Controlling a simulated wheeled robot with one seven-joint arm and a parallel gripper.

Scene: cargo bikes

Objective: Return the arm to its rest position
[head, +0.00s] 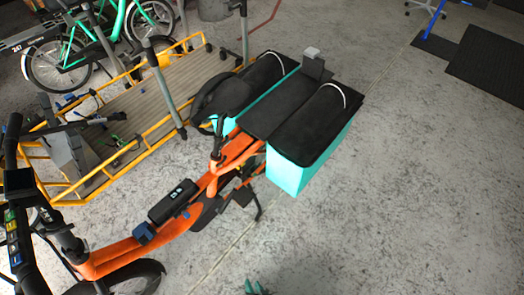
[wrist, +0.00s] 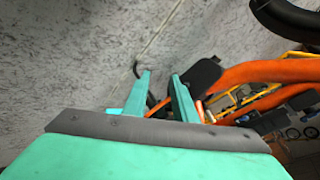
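My gripper (wrist: 160,82) shows in the wrist view with its two teal fingers apart and nothing held between them. Its teal tips also show at the bottom edge of the head view (head: 257,288), over bare floor near the orange cargo bike (head: 120,254). The bike's orange frame also shows at the right of the wrist view (wrist: 262,72), beyond the fingers. The gripper looks apart from the bike, though the exact distance is hard to tell. Most of my arm is out of view.
Two teal panniers with black tops (head: 290,172) hang at the bike's rear. A small grey block (head: 311,52) sits there. A yellow-railed wooden cargo bed (head: 150,92) stands at upper left, with a green bike (head: 88,52) behind. Concrete floor (head: 400,190) is clear at right.

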